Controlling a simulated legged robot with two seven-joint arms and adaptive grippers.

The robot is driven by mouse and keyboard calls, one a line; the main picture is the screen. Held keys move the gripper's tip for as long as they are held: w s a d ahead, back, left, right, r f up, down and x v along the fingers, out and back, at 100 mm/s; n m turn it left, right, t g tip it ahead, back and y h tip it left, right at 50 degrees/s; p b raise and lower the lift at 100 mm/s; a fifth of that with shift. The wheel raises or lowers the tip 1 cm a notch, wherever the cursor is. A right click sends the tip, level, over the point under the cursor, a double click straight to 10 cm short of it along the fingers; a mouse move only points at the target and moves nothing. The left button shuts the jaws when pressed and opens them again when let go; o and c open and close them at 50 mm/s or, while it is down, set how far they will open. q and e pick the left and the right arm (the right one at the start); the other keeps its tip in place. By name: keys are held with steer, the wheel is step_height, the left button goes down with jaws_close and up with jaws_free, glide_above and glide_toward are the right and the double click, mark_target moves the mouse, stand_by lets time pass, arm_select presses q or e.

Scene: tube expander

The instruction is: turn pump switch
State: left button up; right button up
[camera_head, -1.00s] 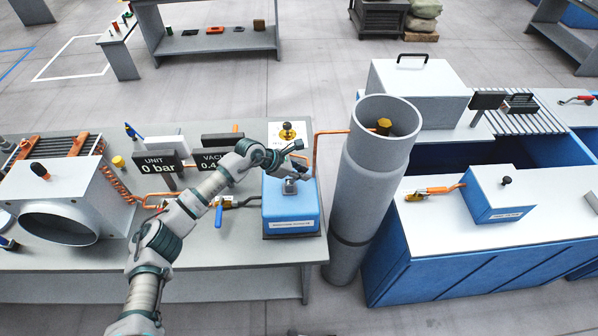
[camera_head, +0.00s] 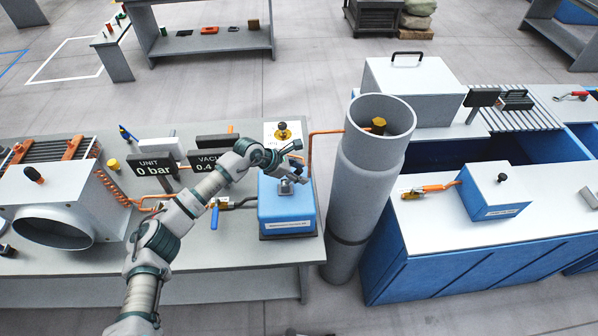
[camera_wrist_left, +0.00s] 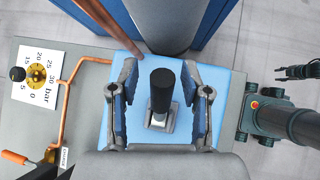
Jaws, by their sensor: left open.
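The pump switch is a black upright handle on a small silver base on top of a blue box (camera_head: 288,212). In the left wrist view the switch handle (camera_wrist_left: 162,90) stands between the two fingers of my left gripper (camera_wrist_left: 162,100), with a gap on each side. My left gripper (camera_head: 292,170) is open, directly over the box, and reaches down around the handle without visibly clamping it. A dark gripper (camera_wrist_left: 300,72), apparently my right one, shows at the right edge of the wrist view.
A tall grey cylinder (camera_head: 368,185) stands just right of the box. A copper pipe (camera_head: 310,150) runs close behind the gripper. A gauge panel (camera_wrist_left: 40,75) is beside the box. A blue-handled valve (camera_head: 214,217) is to its left. The bench front (camera_head: 200,258) is clear.

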arm_select(q)
steer(key=v, duration=1.2)
steer(key=shift+w+f, duration=0.1)
